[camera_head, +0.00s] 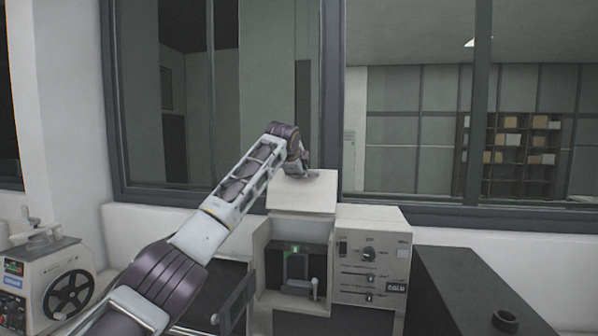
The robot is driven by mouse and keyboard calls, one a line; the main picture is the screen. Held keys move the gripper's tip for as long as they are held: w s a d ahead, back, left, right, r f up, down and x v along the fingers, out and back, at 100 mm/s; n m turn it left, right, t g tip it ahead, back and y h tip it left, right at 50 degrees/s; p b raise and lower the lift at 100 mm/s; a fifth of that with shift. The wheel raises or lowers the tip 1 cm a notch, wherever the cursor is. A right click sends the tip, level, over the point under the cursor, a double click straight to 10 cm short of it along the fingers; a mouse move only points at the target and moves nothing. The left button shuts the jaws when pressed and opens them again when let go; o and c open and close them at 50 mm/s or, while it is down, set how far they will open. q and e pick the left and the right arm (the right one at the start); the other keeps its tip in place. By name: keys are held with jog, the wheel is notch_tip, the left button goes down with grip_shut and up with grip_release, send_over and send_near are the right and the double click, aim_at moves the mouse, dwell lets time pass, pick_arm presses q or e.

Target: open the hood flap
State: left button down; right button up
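The mounting press is a pale box-shaped machine with a dark front recess (296,268) that has a small green light and a lever in it. A white panel, seemingly the hood flap (302,194), stands up at the top of the press above the recess. My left arm reaches in from the lower left, and my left gripper (301,172) is at the panel's top edge, touching or very close to it. Its fingers are small and partly hidden by the wrist, so their opening is unclear. My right gripper is not in view.
A control panel (371,262) with a knob and sliders is right of the recess. A dark cabinet (470,295) stands further right. A machine with a black handwheel (68,295) is at the left. A window wall (333,110) rises close behind the press.

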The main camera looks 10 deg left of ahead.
pick_arm(q)
jog(key=c, duration=1.9)
grip_release()
jog(key=shift+a+r, duration=0.15)
jog(key=shift+r, duration=0.65)
jog(key=shift+o, duration=0.7)
jog(key=shift+w+f, duration=0.2)
jog(key=shift+w, duration=0.15)
jog(key=shift+f, duration=0.1)
jog(key=shift+s, duration=0.15)
jog(key=v, duration=1.1)
jog(key=shift+s, duration=0.35)
